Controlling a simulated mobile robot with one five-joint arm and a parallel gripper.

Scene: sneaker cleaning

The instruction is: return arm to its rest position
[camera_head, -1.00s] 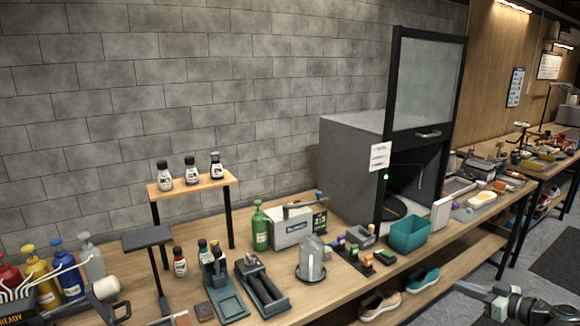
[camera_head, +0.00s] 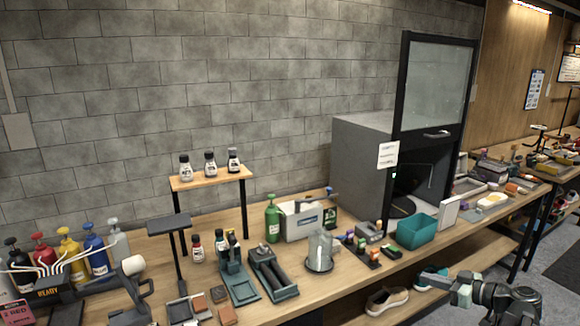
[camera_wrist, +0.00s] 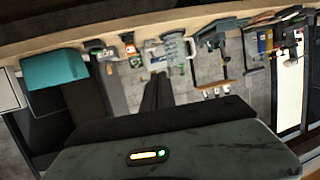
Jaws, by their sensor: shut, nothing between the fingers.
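My arm is at the lower right of the head view, in front of the bench's lower shelf. My gripper (camera_head: 448,286) points left there and overlaps the teal sneaker (camera_head: 424,284) in the picture; I see no contact. In the wrist view the two dark fingers of my gripper (camera_wrist: 157,90) lie close together, shut and empty. The beige sneaker (camera_head: 386,302) sits on the lower shelf to the left.
The workbench (camera_head: 345,285) carries a teal bin (camera_head: 417,231), a glass jar (camera_head: 319,252), a green bottle (camera_head: 272,222) and several tools. A grey cabinet (camera_head: 362,165) with a raised glass door stands behind. Open floor (camera_head: 560,295) lies at the right.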

